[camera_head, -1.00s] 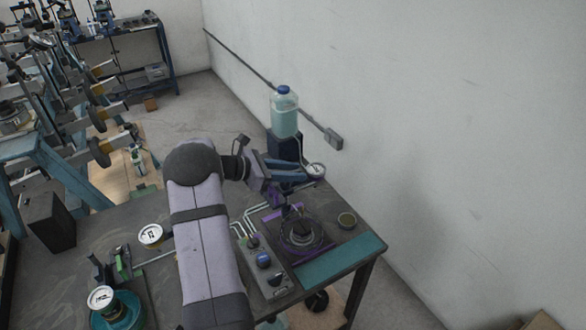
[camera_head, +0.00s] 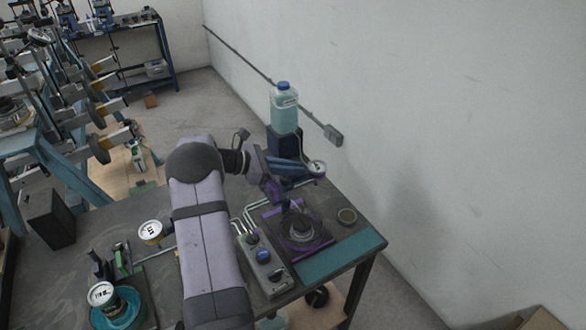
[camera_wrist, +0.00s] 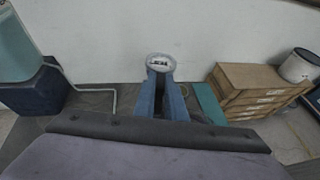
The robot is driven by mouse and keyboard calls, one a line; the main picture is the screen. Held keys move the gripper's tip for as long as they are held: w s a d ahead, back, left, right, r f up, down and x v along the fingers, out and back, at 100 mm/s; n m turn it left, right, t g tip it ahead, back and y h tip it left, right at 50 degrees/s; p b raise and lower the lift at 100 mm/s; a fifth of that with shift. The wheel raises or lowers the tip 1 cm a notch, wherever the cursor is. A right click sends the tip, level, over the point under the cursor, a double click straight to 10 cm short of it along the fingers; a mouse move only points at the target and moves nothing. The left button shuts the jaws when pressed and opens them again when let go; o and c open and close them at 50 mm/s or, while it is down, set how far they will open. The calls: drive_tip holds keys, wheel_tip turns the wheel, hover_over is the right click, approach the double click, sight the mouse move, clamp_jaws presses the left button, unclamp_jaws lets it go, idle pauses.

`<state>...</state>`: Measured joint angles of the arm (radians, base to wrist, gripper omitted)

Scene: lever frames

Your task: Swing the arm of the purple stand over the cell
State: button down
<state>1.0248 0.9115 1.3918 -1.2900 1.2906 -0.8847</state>
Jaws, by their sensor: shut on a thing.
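The purple stand has a flat base (camera_head: 322,245) on the near right of the bench, with a dark round cell (camera_head: 301,229) on it. A purple upright part (camera_head: 272,190) shows beside my gripper. My gripper (camera_head: 305,170) is above and behind the cell, its blue fingers shut on a round white-faced dial (camera_head: 316,168). In the wrist view, the dial (camera_wrist: 160,63) shows at the tips of my gripper (camera_wrist: 161,80). The stand's arm is largely hidden by my gripper, so I cannot tell how the dial joins it.
A bottle of pale liquid (camera_head: 284,108) stands on a dark block (camera_head: 284,145) behind my gripper. A control box (camera_head: 264,265) sits left of the stand and a small round dish (camera_head: 347,216) right of it. The wall is close behind.

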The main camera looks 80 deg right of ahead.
sight(294, 177)
drive_tip(key=shift+s+a+m+g+y+b, duration=0.15)
drive_tip(key=shift+m+g+y+b, duration=0.45)
drive_tip(key=shift+m+y, duration=0.65)
drive_tip(key=shift+a+m+g+y, duration=0.15)
drive_tip(key=shift+m+g+y, duration=0.15)
drive_tip(key=shift+m+y, duration=0.3)
drive_tip(key=shift+a+r+m+y, duration=0.15)
drive_tip(key=shift+a+m+y, duration=0.05)
drive_tip(key=shift+m+y, duration=0.65)
drive_tip(key=c, duration=1.8)
unclamp_jaws()
drive_tip(key=shift+b, duration=0.3)
wheel_tip(294, 177, up, 10)
drive_tip(key=shift+p, duration=0.35)
